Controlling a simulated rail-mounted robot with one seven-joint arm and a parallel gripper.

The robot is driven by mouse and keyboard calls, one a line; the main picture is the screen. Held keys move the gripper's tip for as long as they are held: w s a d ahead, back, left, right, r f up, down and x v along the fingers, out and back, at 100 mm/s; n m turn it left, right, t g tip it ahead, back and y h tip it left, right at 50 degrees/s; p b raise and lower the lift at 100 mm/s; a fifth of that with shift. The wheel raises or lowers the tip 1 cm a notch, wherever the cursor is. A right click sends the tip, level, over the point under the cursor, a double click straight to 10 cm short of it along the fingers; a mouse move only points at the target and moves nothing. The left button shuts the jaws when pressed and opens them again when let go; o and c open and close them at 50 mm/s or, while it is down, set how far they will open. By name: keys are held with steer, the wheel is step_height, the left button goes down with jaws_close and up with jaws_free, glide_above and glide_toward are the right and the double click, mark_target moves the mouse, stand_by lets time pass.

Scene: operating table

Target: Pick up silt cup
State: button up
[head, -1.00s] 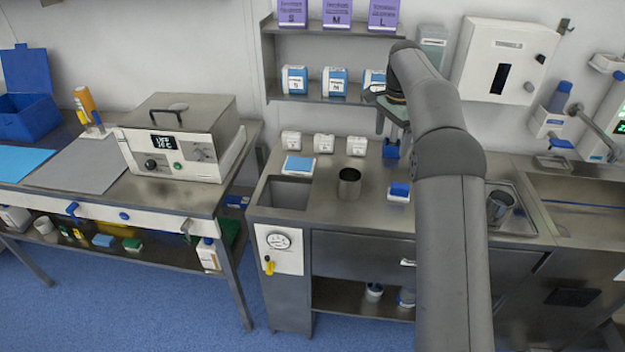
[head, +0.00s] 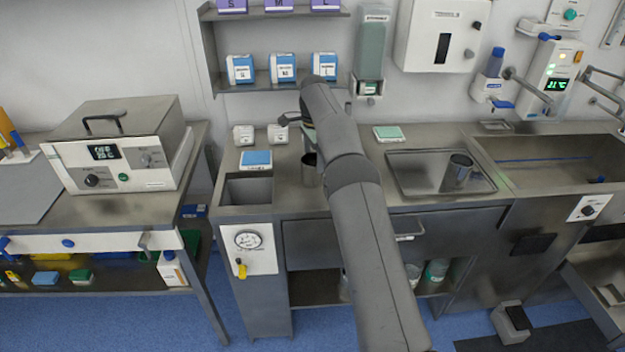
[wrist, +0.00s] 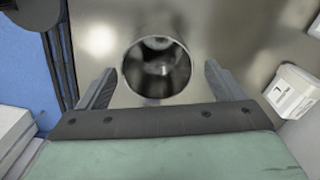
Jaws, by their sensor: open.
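Two dark metal cups show, and I cannot tell by any label which is the silt cup. One cup (head: 309,172) stands upright on the steel counter, partly hidden by my arm. The other cup (head: 457,173) stands in the shallow steel tray at right. In the wrist view an upright round metal cup (wrist: 157,50) is seen from above, its mouth facing the camera. My gripper (wrist: 158,74) is open, with one finger on each side of this cup and a gap to both. In the head view my gripper is mostly hidden behind my arm, over the counter cup.
Small white boxes (head: 243,135) stand at the counter's back, and one white box (wrist: 292,92) is right of my gripper. A recessed bin (head: 247,190) with a blue packet behind it lies left. The shelf (head: 280,83) overhangs the back. The steel tray (head: 408,184) lies right.

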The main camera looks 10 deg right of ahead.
mark_target(313, 173)
steer(key=shift+s+a+f+p, duration=0.1)
steer(key=shift+f+p, duration=0.2)
steer(key=shift+f, duration=1.4)
steer(key=shift+s+a+f+p, duration=0.1)
steer(key=shift+f+p, duration=0.2)
steer(key=shift+f, duration=1.4)
steer(key=c, duration=1.1)
